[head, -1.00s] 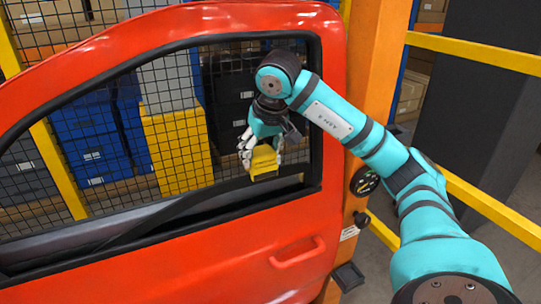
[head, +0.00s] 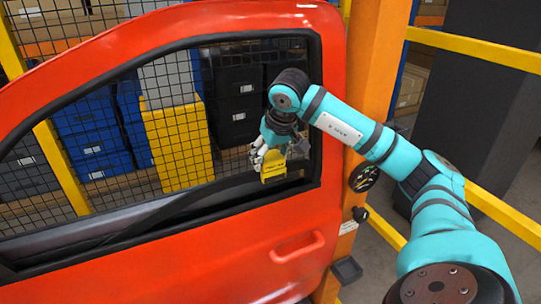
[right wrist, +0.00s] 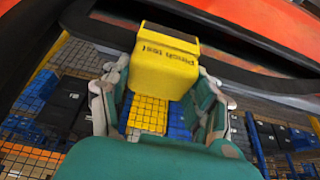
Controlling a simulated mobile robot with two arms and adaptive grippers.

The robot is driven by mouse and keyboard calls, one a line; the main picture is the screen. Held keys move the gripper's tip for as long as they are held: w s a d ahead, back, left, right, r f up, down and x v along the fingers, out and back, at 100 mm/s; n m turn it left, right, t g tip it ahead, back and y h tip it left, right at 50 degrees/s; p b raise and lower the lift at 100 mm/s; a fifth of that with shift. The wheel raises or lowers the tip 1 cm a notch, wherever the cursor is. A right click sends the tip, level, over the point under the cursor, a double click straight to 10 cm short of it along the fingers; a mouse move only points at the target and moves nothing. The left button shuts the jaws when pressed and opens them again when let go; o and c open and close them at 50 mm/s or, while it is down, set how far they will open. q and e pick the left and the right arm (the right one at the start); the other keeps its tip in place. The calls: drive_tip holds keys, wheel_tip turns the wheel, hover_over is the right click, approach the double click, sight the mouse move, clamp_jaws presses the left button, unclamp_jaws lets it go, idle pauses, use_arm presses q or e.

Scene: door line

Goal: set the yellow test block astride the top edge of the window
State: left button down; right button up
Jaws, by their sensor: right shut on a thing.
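The yellow test block (head: 273,173) is held in my right gripper (head: 268,158), just above the dark lower edge of the window opening (head: 215,192) in the red door. In the right wrist view, the block (right wrist: 163,62) sits between the fingers of the right gripper (right wrist: 160,82), with "Pinch test" printed on it and a dark band along its top. A dark strip of the lowered window (head: 170,212) slants along the opening's bottom; I cannot tell its exact top edge or whether the block touches it. My left gripper is not in view.
The red door (head: 200,265) has a black window frame (head: 318,100) close to the right of my gripper. An orange post (head: 366,80) stands beside it. Behind the opening are wire mesh, a yellow crate (head: 180,150) and several blue bins (head: 98,145).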

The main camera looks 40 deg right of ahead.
drive_tip(key=o, duration=1.4)
drive_tip(key=shift+f, duration=0.1)
drive_tip(key=shift+r, duration=0.45)
drive_tip(key=v, duration=1.1)
drive_tip(key=shift+s+a+r, duration=0.1)
drive_tip(key=shift+s+r, duration=0.15)
drive_tip(key=shift+a, duration=0.1)
